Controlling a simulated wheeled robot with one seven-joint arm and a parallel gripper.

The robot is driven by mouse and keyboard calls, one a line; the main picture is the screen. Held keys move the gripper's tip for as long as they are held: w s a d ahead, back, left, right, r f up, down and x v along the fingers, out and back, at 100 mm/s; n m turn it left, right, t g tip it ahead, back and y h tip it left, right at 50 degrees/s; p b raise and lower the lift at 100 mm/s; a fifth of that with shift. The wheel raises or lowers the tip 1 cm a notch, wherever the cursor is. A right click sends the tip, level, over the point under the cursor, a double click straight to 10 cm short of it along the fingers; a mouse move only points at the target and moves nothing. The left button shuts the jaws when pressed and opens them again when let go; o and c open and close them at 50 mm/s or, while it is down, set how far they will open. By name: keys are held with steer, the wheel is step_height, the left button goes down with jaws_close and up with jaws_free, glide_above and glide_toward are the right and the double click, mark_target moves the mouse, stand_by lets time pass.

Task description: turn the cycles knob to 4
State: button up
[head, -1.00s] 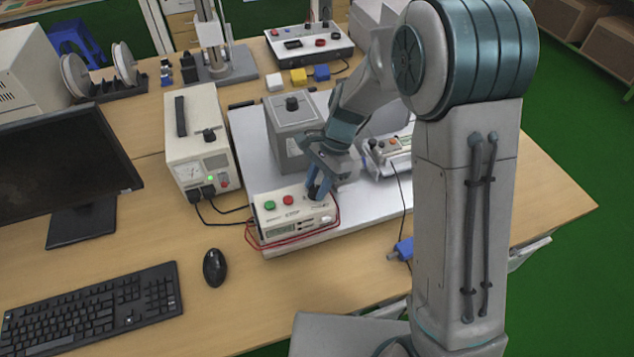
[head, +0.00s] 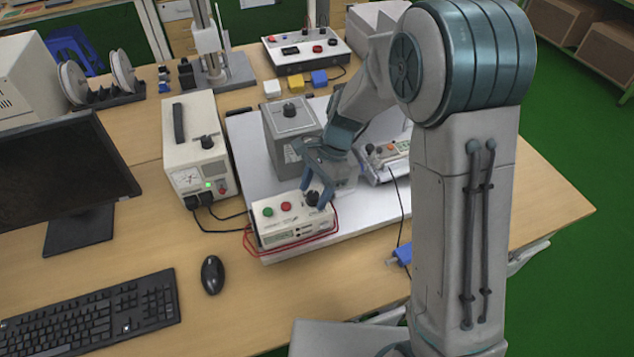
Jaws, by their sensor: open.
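The small white counter box (head: 284,231) sits at the front edge of a white plate, with a green and a red button on top. A black knob (head: 312,198) is at the right end of its top; its setting is too small to read. My gripper (head: 319,198) is open, reaching down from the upper right with its blue-grey fingers at the knob. I cannot tell whether the fingers touch the knob. No other knob label can be read.
A grey box with a black knob (head: 291,128) stands right behind the counter box. A white power supply (head: 195,150) is to the left, with cables to the box. Another small device (head: 387,162) is at the right. A mouse (head: 212,274) lies in front.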

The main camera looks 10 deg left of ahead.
steer(key=v, duration=1.3)
steer(key=shift+r+b, duration=0.3)
steer(key=shift+r, duration=0.05)
steer(key=s+d+r+n+t+h, duration=0.1)
steer(key=s+d+n+t+h, duration=0.2)
steer(key=s+d, duration=1.3)
steer(key=s+n+t, duration=0.2)
steer(key=n+t, duration=0.1)
steer(key=n, duration=0.3)
steer(key=shift+d+r+n, duration=0.35)
steer(key=shift+d+n, duration=0.05)
